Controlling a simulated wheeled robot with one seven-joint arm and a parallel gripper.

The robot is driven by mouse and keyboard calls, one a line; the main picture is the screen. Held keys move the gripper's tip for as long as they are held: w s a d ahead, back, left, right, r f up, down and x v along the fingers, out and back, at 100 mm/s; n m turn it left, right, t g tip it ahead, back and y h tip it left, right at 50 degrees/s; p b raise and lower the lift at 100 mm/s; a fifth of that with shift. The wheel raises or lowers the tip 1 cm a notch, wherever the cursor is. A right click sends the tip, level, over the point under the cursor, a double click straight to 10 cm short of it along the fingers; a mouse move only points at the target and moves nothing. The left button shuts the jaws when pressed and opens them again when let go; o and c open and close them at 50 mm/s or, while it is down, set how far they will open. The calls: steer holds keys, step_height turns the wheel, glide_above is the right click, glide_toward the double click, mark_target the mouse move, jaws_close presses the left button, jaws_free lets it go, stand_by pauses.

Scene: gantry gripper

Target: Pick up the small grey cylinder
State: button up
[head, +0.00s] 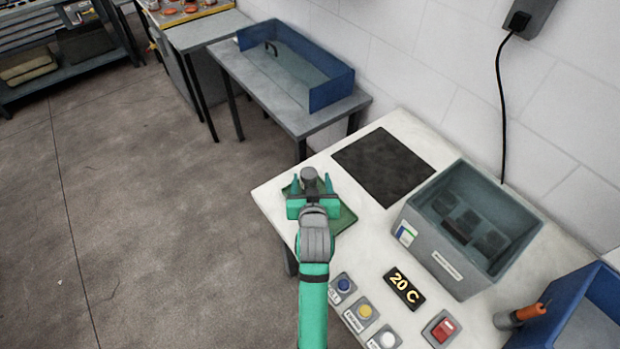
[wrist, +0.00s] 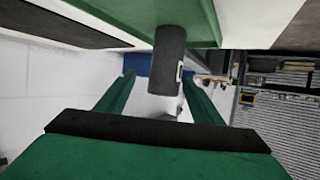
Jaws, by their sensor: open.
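The small grey cylinder (head: 309,175) stands at the green tray (head: 345,217) near the left corner of the white table. In the wrist view the cylinder (wrist: 168,62) is dark grey with a small pale mark, and it meets the green tray (wrist: 130,12). My gripper (head: 310,186) is at the tray with its two green fingers apart, one on each side of the cylinder in the head view. In the wrist view my gripper (wrist: 155,95) is open, and the cylinder shows between its fingers. I cannot tell whether either finger touches it.
A grey bin (head: 450,262) with dark blocks inside stands to the right. A black mat (head: 383,165) lies behind the tray. Buttons and a "20 C" display (head: 403,288) are at the front. A blue-walled box (head: 300,75) stands on the table behind.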

steer(key=shift+w+f, duration=0.15)
steer(key=shift+w, duration=0.15)
steer(key=shift+a, duration=0.2)
steer(key=shift+w+a+f, duration=0.25)
steer(key=shift+w+a, duration=0.35)
steer(key=shift+w, duration=0.1)
steer(key=x, duration=0.3)
steer(key=shift+w+d, duration=0.15)
steer(key=shift+d, duration=0.2)
steer(key=shift+w+f, duration=0.15)
steer(key=shift+w, duration=0.15)
steer(key=shift+d, duration=0.1)
steer(key=c, duration=1.5)
steer(key=shift+w, duration=0.1)
